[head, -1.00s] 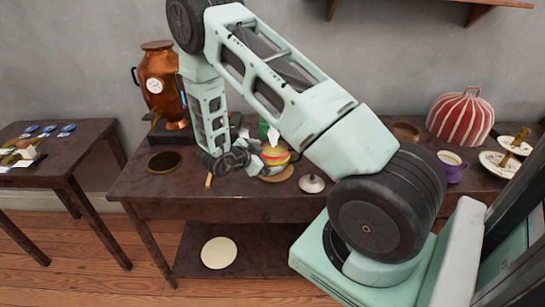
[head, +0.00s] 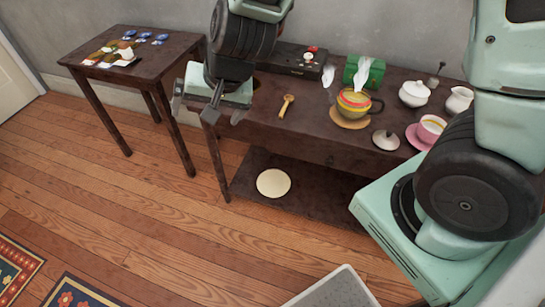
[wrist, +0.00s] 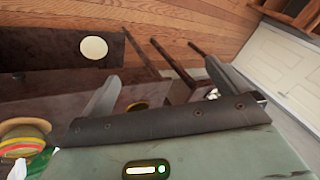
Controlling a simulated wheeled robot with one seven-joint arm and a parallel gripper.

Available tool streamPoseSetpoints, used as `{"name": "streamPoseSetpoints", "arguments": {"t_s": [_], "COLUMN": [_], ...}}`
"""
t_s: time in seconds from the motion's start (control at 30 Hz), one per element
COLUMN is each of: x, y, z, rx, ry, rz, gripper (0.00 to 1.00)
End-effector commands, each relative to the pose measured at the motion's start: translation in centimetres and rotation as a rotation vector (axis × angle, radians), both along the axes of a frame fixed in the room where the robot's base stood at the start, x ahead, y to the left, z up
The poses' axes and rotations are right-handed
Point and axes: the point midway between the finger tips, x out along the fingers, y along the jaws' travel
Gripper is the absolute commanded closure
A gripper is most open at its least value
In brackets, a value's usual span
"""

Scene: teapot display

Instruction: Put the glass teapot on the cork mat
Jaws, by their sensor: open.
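A round pot with yellow and red bands and a dark handle (head: 353,99) sits on a round tan mat that looks like cork (head: 347,120); I cannot tell if it is the glass teapot. The banded pot also shows at the left edge of the wrist view (wrist: 22,135). No other clear glass teapot can be made out. My gripper (head: 208,112) hangs in front of the dark table's left end, left of the banded pot and well apart from it. Its fingers are spread with nothing between them in the wrist view (wrist: 160,72).
A wooden spoon (head: 287,105), green tissue box (head: 372,75), loose lid (head: 385,140), white sugar bowl (head: 414,93) and pink cup (head: 431,128) stand on the table. A cream disc (head: 273,183) lies on the lower shelf. A side table (head: 150,65) stands left; floor between is open.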

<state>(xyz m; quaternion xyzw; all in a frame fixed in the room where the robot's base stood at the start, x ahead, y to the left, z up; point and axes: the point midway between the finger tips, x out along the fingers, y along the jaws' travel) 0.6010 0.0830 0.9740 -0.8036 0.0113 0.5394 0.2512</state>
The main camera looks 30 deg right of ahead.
Motion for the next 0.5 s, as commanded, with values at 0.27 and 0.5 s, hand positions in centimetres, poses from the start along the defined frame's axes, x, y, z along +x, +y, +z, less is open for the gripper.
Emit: {"name": "streamPoseSetpoints", "arguments": {"t_s": [0.27,0.5], "x": [-17.9,-21.2], "y": [0.7,-2.1], "z": [4.1,4.7], "rx": [-0.284,-0.426], "ry": [0.172,0.229], "rz": [0.863,1.038], "gripper": [0.0,0.0]}}
